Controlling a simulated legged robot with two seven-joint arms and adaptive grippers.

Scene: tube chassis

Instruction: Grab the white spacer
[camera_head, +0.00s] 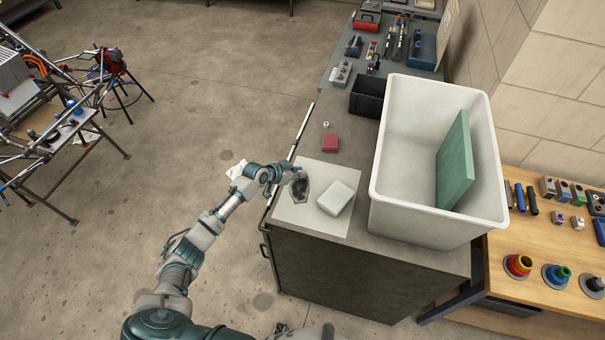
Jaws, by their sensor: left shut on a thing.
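My left gripper (290,172) is at the left edge of the grey bench, beside the white sheet. It is shut on a long thin white tube (301,130), which slants along the bench edge; the grip itself is partly hidden by the fingers. A small white ring-like piece (326,125), which looks like the white spacer, sits on the bench top beyond the gripper, apart from it. My right gripper is not in view.
A red block (330,142) lies near the spacer. A white block (335,198) rests on the white sheet (312,226). A large white bin (400,205) holding a green panel (455,160) stands to the right. A black box (368,97) is behind.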

